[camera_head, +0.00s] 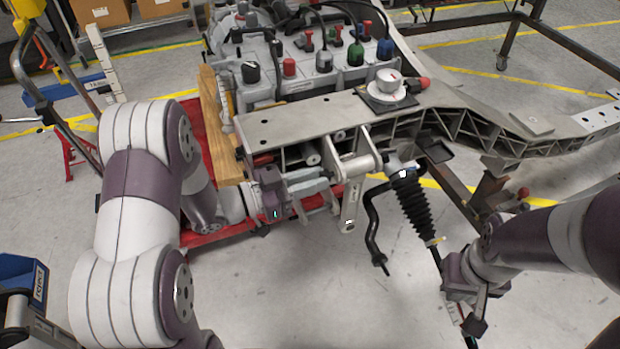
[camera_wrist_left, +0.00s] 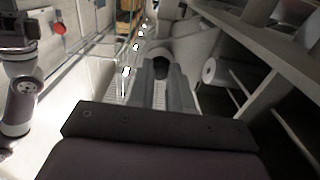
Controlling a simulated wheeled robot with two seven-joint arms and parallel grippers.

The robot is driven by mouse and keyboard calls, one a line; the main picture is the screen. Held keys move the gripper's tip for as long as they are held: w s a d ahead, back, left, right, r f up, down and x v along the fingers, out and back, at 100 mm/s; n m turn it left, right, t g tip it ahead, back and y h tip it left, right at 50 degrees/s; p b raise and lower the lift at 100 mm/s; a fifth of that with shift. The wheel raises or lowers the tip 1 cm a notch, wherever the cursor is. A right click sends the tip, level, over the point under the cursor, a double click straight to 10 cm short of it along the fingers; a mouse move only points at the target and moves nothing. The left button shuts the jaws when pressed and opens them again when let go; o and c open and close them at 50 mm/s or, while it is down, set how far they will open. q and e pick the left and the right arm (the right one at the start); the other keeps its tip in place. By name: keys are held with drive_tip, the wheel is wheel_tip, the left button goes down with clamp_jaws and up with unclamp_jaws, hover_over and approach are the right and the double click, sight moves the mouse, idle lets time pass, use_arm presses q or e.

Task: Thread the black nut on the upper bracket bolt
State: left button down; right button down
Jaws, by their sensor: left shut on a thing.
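My left gripper (camera_head: 322,186) is under the front edge of the grey chassis rail (camera_head: 290,122), beside the grey bracket arm (camera_head: 356,166). In the left wrist view its two grey fingers (camera_wrist_left: 161,78) are closed on a small dark round piece, which looks like the black nut (camera_wrist_left: 162,68), at their tips. The nut cannot be made out in the head view. The upper bracket bolt cannot be clearly told apart; its place by the bracket is partly hidden. My right gripper (camera_head: 466,305) hangs low at the right, apart from the bracket, near the black bellows (camera_head: 412,200); its jaw opening is unclear.
A black curved bar (camera_head: 373,228) hangs below the bracket. A pale round cylinder (camera_wrist_left: 209,71) sits close right of my left fingers, inside the rail. The floor in front is clear.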

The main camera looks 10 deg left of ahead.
use_arm(q)
drive_tip(key=m+b, duration=0.5)
drive_tip(key=m, duration=0.1)
drive_tip(key=shift+m, duration=0.4)
drive_tip(key=shift+b, duration=0.35)
